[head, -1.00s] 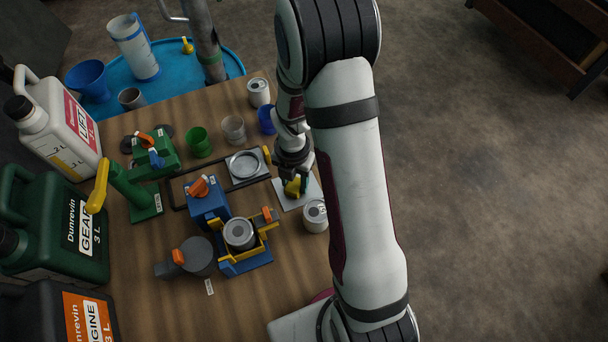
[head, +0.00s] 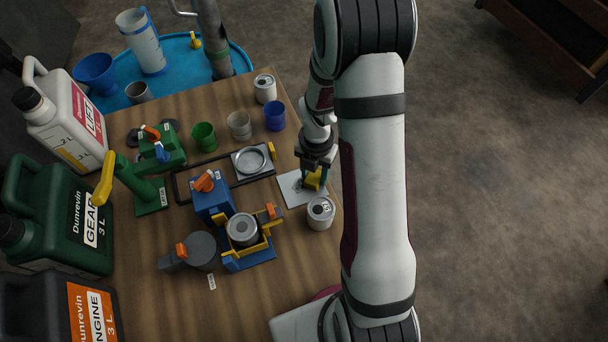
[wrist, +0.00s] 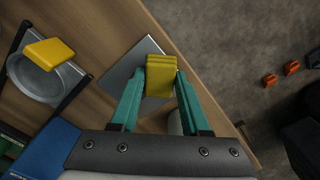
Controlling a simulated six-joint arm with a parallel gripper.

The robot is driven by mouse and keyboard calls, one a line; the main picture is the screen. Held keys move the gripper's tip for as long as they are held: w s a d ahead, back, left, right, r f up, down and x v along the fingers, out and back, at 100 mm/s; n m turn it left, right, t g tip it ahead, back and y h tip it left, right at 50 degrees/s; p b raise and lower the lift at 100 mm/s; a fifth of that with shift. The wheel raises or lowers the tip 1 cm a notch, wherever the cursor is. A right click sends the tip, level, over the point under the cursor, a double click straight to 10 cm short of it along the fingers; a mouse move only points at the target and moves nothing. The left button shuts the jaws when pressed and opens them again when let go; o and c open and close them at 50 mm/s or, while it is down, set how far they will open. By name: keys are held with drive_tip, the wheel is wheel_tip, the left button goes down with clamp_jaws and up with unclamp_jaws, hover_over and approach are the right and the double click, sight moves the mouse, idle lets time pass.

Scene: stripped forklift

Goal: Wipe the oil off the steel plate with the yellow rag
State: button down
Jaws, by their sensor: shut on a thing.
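The steel plate (head: 289,190) is a thin pale square lying flat on the wooden bench near its right edge. My gripper (head: 314,176) is over the plate's right side, shut on the folded yellow rag (head: 313,182). In the wrist view the rag (wrist: 160,76) sits between the teal fingers, over the plate's right part, and the plate (wrist: 128,68) shows to its left. I cannot tell whether the rag touches the plate. Some dark marking shows on the plate beside the gripper, but I cannot tell oil from shadow.
A can (head: 320,212) stands close to the plate's near corner. A framed round dish (head: 250,160) with a yellow handle lies left of the plate. A blue cup (head: 275,117) and another can (head: 265,88) stand behind. The bench edge is just right of the plate.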

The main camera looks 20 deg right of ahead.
sight(289, 190)
drive_tip(key=shift+r, duration=4.05)
drive_tip(key=shift+f, duration=0.2)
drive_tip(key=shift+s+f, duration=0.1)
drive_tip(key=shift+f, duration=3.45)
drive_tip(key=shift+a+f, duration=0.45)
drive_tip(key=shift+a, duration=2.8)
drive_tip(key=shift+d+r, duration=0.1)
drive_tip(key=shift+d, duration=3.25)
drive_tip(key=shift+a+r, duration=0.1)
drive_tip(key=shift+r, duration=3.95)
